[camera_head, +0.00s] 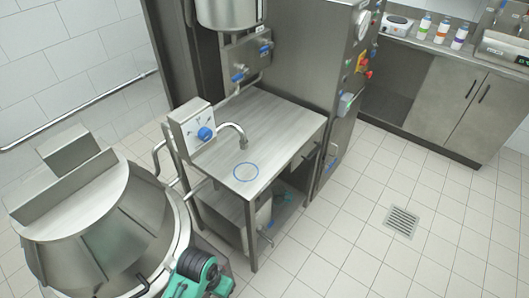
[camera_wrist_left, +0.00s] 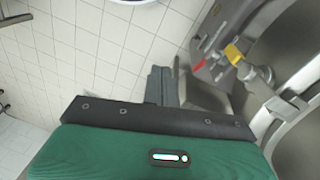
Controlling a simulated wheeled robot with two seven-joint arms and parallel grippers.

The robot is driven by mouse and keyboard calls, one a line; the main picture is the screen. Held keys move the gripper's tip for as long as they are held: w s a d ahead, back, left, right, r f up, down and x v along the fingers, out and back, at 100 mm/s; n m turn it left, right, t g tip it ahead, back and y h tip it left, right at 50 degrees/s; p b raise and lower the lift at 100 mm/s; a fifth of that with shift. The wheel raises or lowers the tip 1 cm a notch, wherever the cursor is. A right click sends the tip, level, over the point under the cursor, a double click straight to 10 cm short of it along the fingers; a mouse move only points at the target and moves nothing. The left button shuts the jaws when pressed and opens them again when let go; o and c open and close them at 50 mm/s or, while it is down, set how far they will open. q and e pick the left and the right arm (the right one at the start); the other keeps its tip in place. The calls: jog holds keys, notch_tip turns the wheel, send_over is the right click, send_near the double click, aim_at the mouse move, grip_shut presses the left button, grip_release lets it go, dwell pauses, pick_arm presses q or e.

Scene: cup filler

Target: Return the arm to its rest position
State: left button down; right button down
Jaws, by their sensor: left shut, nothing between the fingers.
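My left gripper (camera_wrist_left: 163,84) shows in the left wrist view as dark grey fingers held together, shut and empty, beyond the green and black wrist housing. It points over white tiles, with metal equipment close on its right. In the head view a green and black part of my arm (camera_head: 195,275) shows at the bottom edge, beside the large steel kettle (camera_head: 85,225). The fingers cannot be made out there. My right gripper is in neither view.
A steel table (camera_head: 265,125) with a blue ring (camera_head: 246,171) under a curved spout (camera_head: 232,128) stands mid-view. A counter with bottles (camera_head: 442,31) is at the back right. The tiled floor (camera_head: 360,225) at right is clear around a drain (camera_head: 401,221).

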pick_arm(q)
jog(key=s+a+r+n+t+y, duration=0.1)
jog(key=s+a+r+n+t, duration=0.2)
jog(key=s+a+r, duration=0.55)
jog(key=s+a+f+x, duration=0.1)
jog(key=s+a+x, duration=0.1)
jog(key=x, duration=1.1)
jog(key=s+a+x, duration=0.1)
jog(key=s+x, duration=0.2)
jog(key=x, duration=1)
jog(key=s+a+f+g, duration=0.1)
jog(key=s+f, duration=0.8)
jog(key=f, duration=0.2)
jog(key=s+a+f+g, duration=0.1)
jog(key=s+a+f, duration=0.1)
jog(key=s+f, duration=0.8)
jog(key=shift+s+a+f+m+y, duration=0.25)
jog(key=shift+a+f+m+y, duration=0.05)
jog(key=shift+f, duration=0.2)
